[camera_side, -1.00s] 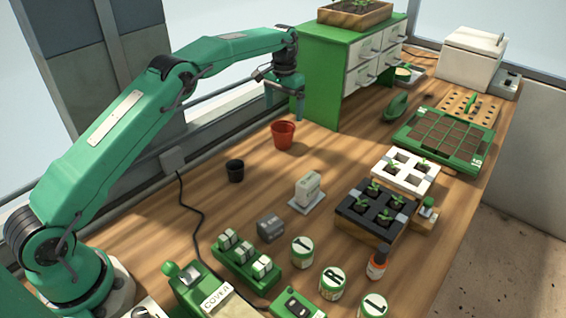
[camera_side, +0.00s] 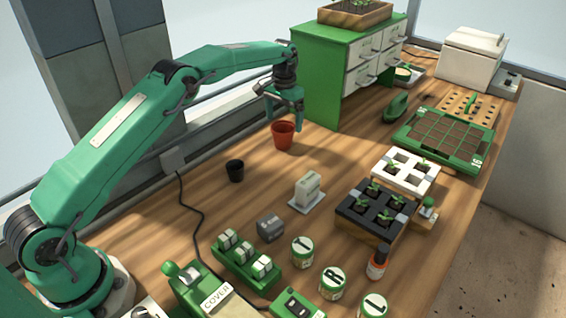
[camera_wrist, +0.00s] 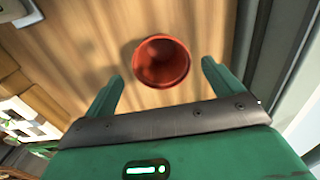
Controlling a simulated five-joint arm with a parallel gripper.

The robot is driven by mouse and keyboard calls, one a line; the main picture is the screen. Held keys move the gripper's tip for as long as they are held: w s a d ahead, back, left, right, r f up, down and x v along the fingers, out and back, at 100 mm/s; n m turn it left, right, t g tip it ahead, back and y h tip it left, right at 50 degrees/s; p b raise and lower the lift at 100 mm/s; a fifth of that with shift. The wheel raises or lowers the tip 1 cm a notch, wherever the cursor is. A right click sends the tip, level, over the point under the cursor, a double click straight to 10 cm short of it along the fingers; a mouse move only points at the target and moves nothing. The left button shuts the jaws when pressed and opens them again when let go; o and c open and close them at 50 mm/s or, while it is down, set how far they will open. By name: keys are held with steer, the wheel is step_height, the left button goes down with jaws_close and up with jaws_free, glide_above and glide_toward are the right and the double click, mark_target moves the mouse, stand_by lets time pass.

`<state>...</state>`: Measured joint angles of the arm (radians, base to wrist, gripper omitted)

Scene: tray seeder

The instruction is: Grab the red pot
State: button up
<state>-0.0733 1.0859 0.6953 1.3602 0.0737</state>
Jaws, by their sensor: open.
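The red pot (camera_side: 283,136) stands upright on the wooden bench, left of the green drawer cabinet in the side view. In the wrist view the red pot (camera_wrist: 161,62) shows from above, open and seemingly empty, lying between and just beyond the two green fingertips. My gripper (camera_side: 284,113) is open and hangs close above the pot, its fingers pointing down. In the wrist view my gripper (camera_wrist: 163,76) has a finger on each side of the pot, with a gap on both sides. I cannot tell exactly how far the fingertips are above the rim.
The green cabinet (camera_side: 322,75) with white drawers stands close to the right of the pot. A small black pot (camera_side: 235,170) stands nearer, to the left. A grey box with a cable (camera_side: 173,159) is by the window ledge. Bare bench lies in front of the pot.

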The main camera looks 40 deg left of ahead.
mark_target(283, 129)
steer(key=shift+a+f, duration=0.1)
steer(key=shift+f, duration=2.15)
steer(key=c, duration=1.1)
